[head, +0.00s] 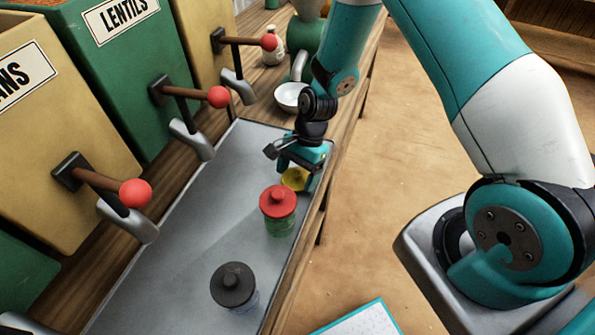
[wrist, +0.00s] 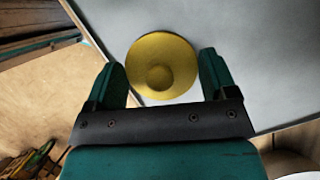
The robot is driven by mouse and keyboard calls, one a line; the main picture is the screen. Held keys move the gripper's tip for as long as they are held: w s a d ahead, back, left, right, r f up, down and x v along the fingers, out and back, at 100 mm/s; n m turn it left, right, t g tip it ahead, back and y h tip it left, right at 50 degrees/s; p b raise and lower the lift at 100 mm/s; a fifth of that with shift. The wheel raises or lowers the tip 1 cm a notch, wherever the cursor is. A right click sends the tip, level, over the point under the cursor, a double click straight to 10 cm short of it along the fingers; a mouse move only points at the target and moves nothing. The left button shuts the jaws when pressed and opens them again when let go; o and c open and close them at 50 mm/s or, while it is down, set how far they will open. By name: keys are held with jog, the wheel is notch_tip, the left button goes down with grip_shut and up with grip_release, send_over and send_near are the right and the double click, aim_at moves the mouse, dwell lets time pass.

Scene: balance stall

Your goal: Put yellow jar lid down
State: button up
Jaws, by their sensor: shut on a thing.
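The yellow jar lid (head: 293,180) is a round disc with a knob, near the right edge of the grey metal counter top (head: 190,240). In the wrist view the lid (wrist: 163,52) sits between the two teal fingers. My gripper (head: 300,168) points down and is shut on it. I cannot tell whether the lid touches the metal top or hangs just above it. Part of the lid is hidden by my gripper in the head view.
A jar with a red lid (head: 278,205) stands close in front of my gripper. A jar with a black lid (head: 234,288) stands nearer. Dispenser levers with red knobs (head: 135,193) reach over the left side. A white bowl (head: 288,97) is behind. The metal top's middle is clear.

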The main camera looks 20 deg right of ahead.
jog(key=shift+f+b, duration=0.35)
jog(key=shift+f, duration=0.25)
jog(key=o, duration=0.8)
jog(key=shift+s, duration=0.1)
